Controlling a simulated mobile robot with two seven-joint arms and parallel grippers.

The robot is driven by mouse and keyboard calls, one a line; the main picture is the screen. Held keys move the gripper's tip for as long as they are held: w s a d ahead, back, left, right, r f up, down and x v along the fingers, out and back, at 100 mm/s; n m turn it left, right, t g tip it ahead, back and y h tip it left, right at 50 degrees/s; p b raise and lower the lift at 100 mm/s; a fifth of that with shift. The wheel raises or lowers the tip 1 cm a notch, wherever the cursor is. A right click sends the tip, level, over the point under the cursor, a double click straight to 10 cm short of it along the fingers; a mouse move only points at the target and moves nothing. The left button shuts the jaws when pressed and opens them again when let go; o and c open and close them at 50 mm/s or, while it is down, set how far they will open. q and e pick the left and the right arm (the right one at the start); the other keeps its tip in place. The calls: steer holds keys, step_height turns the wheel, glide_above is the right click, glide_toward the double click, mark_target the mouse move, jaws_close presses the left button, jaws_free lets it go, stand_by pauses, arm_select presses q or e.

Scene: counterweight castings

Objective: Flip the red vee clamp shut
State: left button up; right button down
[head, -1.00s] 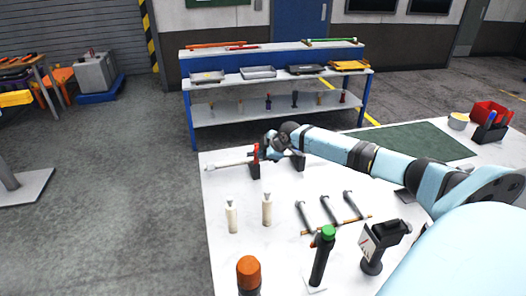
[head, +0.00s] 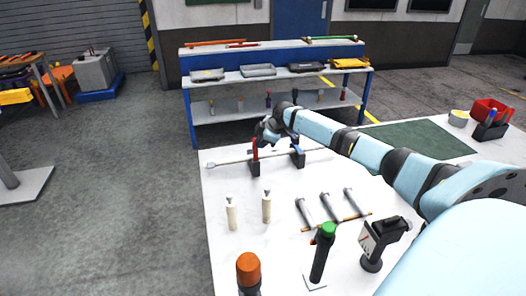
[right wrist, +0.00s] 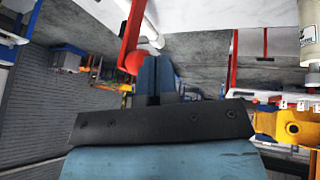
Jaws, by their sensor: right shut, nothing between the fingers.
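The red vee clamp (head: 255,149) stands upright at its dark vee block (head: 255,169) on the white table, at the left part of a long pale rod (head: 222,161). In the right wrist view a red lever (right wrist: 131,32) with a red ball end shows close beside the fingertips. My right gripper (head: 262,136) is at the upper part of the red clamp, just right of it. Its blue fingers (right wrist: 153,76) are together with nothing between them. I cannot tell whether they touch the lever. My left gripper is out of view.
A second vee block (head: 298,160) with a blue clamp (head: 296,150) stands to the right along the rod. A blue shelf (head: 275,76) is behind the table.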

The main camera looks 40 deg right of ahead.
arm_select(q)
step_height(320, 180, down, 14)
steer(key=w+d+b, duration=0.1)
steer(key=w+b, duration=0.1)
steer(key=b, duration=1.7)
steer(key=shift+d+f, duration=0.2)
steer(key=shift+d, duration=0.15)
arm_select(e)
steer(key=w+d+f, duration=0.3)
steer(key=w+d, duration=0.4)
steer(key=w, duration=0.5)
steer(key=shift+w+f+g, duration=0.2)
steer(key=shift+w+g, duration=0.1)
steer(key=shift+w, duration=0.1)
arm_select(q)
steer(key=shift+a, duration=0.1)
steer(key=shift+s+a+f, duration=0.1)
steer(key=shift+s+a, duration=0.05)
arm_select(e)
steer(key=shift+r, duration=0.1)
